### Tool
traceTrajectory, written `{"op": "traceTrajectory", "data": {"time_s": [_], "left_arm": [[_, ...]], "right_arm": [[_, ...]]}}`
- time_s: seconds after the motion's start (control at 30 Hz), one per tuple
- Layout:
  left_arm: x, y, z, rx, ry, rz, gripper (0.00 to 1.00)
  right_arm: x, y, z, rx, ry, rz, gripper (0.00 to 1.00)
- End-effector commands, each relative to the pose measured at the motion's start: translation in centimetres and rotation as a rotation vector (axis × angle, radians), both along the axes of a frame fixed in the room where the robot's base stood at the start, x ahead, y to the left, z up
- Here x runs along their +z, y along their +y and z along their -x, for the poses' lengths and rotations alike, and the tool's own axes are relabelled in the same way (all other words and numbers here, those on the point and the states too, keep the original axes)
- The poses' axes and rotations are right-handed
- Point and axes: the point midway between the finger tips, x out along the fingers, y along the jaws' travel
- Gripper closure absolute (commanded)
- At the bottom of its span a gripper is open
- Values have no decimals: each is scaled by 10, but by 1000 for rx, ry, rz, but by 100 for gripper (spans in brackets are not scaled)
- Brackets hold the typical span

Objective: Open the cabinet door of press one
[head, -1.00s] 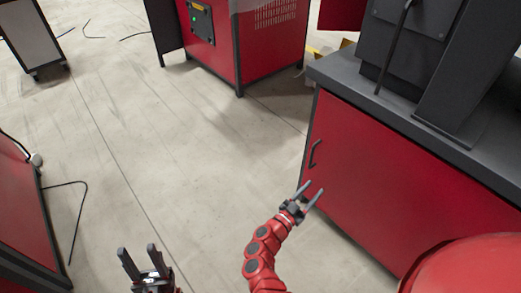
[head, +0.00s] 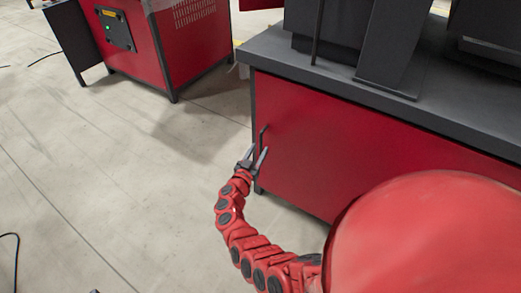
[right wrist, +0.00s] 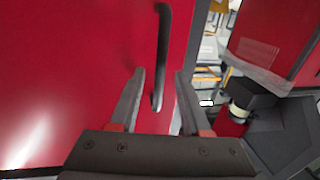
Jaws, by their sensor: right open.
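The red cabinet door (head: 330,150) is closed under the dark grey top of the press. Its black bar handle (head: 263,136) stands upright near the door's left edge. In the right wrist view the handle (right wrist: 163,45) runs down between my fingers, close to the red door (right wrist: 75,60). My right gripper (head: 257,150) is open at the handle's lower part; in the right wrist view its two fingers (right wrist: 160,72) lie on either side of the bar. I cannot tell whether they touch it. Of my left gripper, at most a dark tip (head: 95,291) shows at the bottom edge.
The press body (head: 335,22) stands on the grey worktop (head: 400,90). Another red machine (head: 150,50) with a control panel stands at the back left. The floor (head: 110,160) left of the cabinet is clear. A black cable (head: 17,250) lies at the lower left.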

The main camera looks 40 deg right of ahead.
Motion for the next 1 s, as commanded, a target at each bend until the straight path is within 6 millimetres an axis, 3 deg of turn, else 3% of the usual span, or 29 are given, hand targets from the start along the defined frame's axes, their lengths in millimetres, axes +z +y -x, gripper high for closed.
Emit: {"op": "traceTrajectory", "data": {"time_s": [0.2,0.53,0.57,0.8,1.0], "left_arm": [[-11,0,1,1,-4,-6,50],[-11,0,1,1,-6,-7,50],[-11,0,1,1,-6,-7,50],[-11,0,1,1,-6,-7,50],[-11,0,1,1,-6,-7,50]], "right_arm": [[-1,-21,-14,-1,-1,1,53],[0,-25,-16,0,1,0,53],[0,-25,-16,0,1,0,55],[0,-25,-16,0,1,-1,98],[0,-24,-16,0,1,-1,100]]}}
